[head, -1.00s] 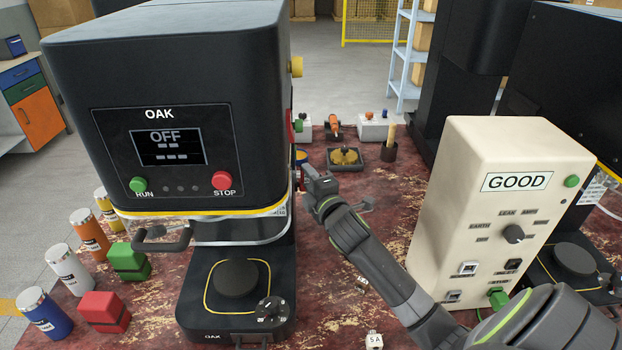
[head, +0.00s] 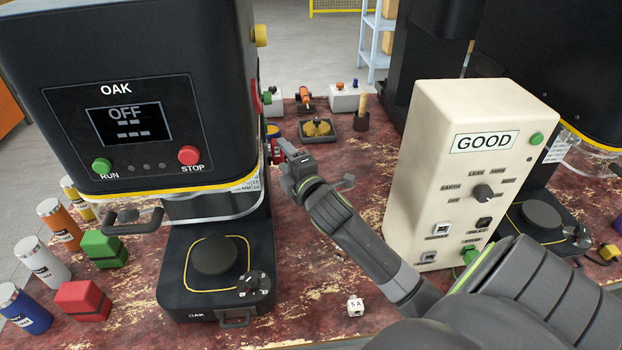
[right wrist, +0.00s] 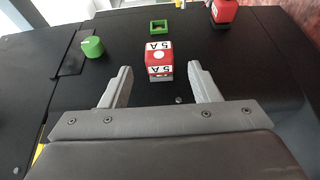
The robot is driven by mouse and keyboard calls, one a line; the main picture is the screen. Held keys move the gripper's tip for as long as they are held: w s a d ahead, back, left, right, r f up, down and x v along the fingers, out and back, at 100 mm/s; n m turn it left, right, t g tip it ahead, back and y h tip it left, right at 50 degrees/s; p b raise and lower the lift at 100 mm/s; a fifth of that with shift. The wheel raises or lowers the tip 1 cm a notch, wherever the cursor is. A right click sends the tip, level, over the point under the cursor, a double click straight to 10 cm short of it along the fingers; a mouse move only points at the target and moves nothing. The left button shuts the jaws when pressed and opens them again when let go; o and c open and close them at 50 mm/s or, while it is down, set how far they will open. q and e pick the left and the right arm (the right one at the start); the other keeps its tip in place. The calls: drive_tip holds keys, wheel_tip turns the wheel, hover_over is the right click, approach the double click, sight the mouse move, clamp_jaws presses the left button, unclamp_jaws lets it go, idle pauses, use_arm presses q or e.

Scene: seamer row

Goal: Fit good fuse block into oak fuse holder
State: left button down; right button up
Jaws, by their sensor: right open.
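A red and white block marked 5 A (right wrist: 158,62) stands against the black side of the OAK machine (head: 150,90). In the right wrist view it is between and just ahead of the fingertips; I cannot tell how it is seated. My right gripper (head: 281,158) is open at the machine's right side, and its spread fingers also show in the right wrist view (right wrist: 160,78). A green square frame (right wrist: 159,27) is on the same panel beyond the block. A white block marked 5 A (head: 355,306) lies on the table. My left gripper is out of view.
A cream tester (head: 455,210) reading GOOD stands to the right of my arm. A green cylinder (right wrist: 93,46) and a red part (right wrist: 224,11) stick out of the panel. The OAK display reads OFF. Cans and red and green blocks (head: 82,300) stand at the left.

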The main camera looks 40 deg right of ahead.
drive_tip(key=s+a+b, duration=0.1)
drive_tip(key=s+a, duration=0.1)
drive_tip(key=s, duration=1.2)
drive_tip(key=shift+b, duration=0.3)
drive_tip(key=shift+a, duration=0.1)
